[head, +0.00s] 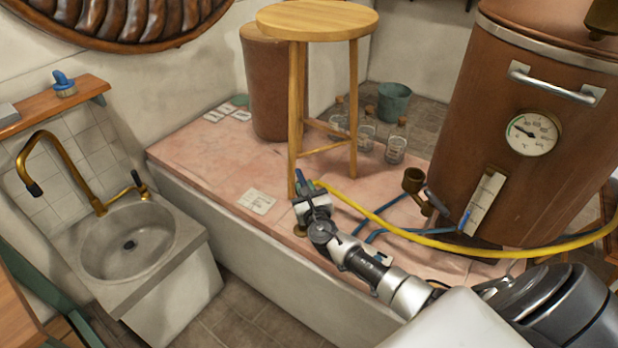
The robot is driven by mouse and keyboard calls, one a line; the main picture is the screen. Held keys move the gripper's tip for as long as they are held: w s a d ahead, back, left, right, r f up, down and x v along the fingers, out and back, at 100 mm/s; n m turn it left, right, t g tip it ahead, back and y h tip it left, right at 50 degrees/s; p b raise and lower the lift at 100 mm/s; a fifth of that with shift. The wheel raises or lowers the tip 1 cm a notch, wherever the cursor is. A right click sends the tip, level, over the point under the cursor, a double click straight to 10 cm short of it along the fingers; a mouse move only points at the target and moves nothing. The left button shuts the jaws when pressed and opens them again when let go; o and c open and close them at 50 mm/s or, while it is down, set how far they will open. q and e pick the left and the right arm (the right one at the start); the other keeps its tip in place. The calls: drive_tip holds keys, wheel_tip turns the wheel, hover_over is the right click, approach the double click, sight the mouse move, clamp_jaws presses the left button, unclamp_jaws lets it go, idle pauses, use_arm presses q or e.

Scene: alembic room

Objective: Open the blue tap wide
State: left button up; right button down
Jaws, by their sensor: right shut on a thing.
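A small brass piece (300,230) shows just below the gripper. My left gripper is not in view.
A yellow hose (400,232) runs from beside the tap to the right; a blue hose (410,231) lies near it. A wooden stool (318,20), glass jars (395,150) and a copper boiler (470,130) stand behind. A sink (130,245) is at left.

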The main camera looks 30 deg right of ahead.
use_arm(q)
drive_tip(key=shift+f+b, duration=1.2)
drive_tip(key=shift+b, duration=0.4)
use_arm(e)
drive_tip(key=shift+w+a+m+g+h, duration=0.35)
drive_tip(key=shift+a+m+g+h, duration=0.1)
drive_tip(key=shift+m+g+h, duration=1.15)
drive_tip(key=shift+w+a+m+g+h, duration=0.45)
drive_tip(key=shift+m+g+h, duration=0.8)
drive_tip(key=shift+h, duration=0.6)
drive_tip(key=shift+w+a+m+g+h, duration=0.3)
drive_tip(key=shift+a+m+g+h, duration=0.2)
drive_tip(key=shift+m+g+h, duration=0.95)
drive_tip(key=shift+h, duration=0.4)
drive_tip(key=c, duration=1)
unclamp_jaws()
drive_tip(key=shift+c, duration=0.2)
